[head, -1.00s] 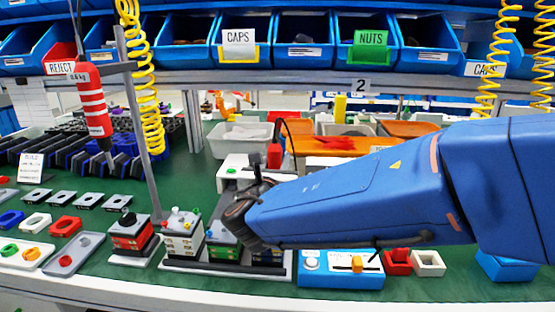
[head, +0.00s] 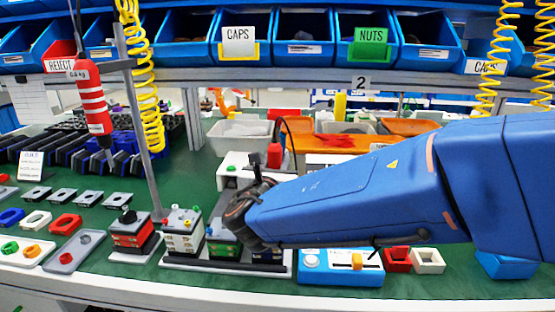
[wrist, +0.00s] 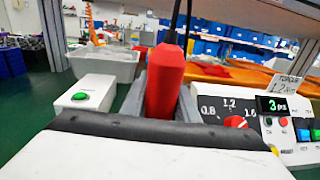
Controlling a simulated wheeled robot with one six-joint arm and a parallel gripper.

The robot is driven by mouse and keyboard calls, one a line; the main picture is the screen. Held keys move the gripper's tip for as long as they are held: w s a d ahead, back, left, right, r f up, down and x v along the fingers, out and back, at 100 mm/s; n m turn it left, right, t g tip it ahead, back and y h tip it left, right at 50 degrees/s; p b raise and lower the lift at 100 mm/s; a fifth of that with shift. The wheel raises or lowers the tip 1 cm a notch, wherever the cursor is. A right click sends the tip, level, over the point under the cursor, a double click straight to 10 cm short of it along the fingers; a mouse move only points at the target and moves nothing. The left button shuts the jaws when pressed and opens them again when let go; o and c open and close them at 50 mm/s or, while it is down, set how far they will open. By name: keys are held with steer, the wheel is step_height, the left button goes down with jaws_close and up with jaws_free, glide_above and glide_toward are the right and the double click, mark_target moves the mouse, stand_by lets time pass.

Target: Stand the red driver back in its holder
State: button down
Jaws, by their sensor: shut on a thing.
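The red driver (wrist: 165,80) stands roughly upright between the grey fingers of my gripper (wrist: 162,103) in the wrist view, with a black cable rising from its top. My gripper is shut on it. In the head view the driver's red top (head: 274,155) shows just behind my gripper (head: 256,195); my wrist hides its lower part. I cannot make out the holder, or whether the driver's tip is in it. Another red tool (head: 93,95) with white bands hangs at the left.
A control panel with a red dial (wrist: 236,122) and a lit display (wrist: 272,105) is right of the driver. A white box with a green button (wrist: 79,97) is at its left. Stacked modules (head: 183,230) stand near the front edge. A post (head: 138,140) rises at the left.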

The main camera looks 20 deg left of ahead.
steer(key=c, duration=1.3)
jaws_free()
steer(key=shift+s, duration=0.1)
steer(key=s+d, duration=0.1)
steer(key=s, duration=1)
steer(key=s+d, duration=0.1)
steer(key=s, duration=0.5)
steer(key=shift+d, duration=0.3)
